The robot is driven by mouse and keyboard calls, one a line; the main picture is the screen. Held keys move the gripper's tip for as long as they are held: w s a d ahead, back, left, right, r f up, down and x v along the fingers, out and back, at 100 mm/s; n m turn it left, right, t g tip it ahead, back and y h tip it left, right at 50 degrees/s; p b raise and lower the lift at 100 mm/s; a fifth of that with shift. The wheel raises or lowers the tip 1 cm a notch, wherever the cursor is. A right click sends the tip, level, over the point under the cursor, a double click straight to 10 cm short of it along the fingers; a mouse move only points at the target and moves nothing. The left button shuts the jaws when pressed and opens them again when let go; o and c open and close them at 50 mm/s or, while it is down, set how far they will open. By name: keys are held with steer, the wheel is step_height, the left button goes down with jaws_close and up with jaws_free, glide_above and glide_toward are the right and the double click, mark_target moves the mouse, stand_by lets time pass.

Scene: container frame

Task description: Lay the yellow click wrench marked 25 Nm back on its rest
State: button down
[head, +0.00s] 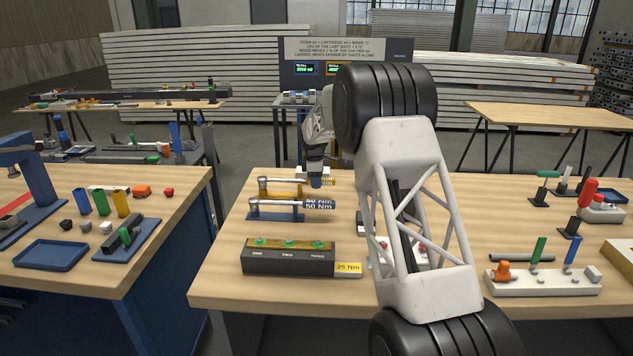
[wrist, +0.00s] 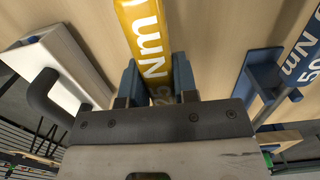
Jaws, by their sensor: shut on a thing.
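The yellow wrench (wrist: 143,28) runs up from between my fingertips in the wrist view, its handle marked Nm in white with a partly shaded 25. My gripper (wrist: 156,78) is shut on that handle. In the head view my gripper (head: 316,181) points down at the back left of the bench, at the right end of the yellow wrench (head: 286,181). The wrench lies roughly level by a yellowish rest (head: 284,195); whether it touches the rest I cannot tell. My arm hides part of the bench to the right.
A blue wrench (head: 276,203) marked 50 Nm lies on a blue rest in front, and shows at right in the wrist view (wrist: 303,58). Bare wood lies left of the rests.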

steer(key=shift+f, duration=0.5)
stand_by(0.8)
steer(key=c, duration=0.8)
jaws_free()
steer(key=shift+f, duration=0.1)
steer(key=shift+a+r, duration=0.15)
steer(key=shift+r, duration=1.85)
steer(key=shift+a+r, duration=0.1)
steer(key=shift+r, duration=1.85)
steer(key=shift+r, duration=0.1)
steer(key=shift+r, duration=2.9)
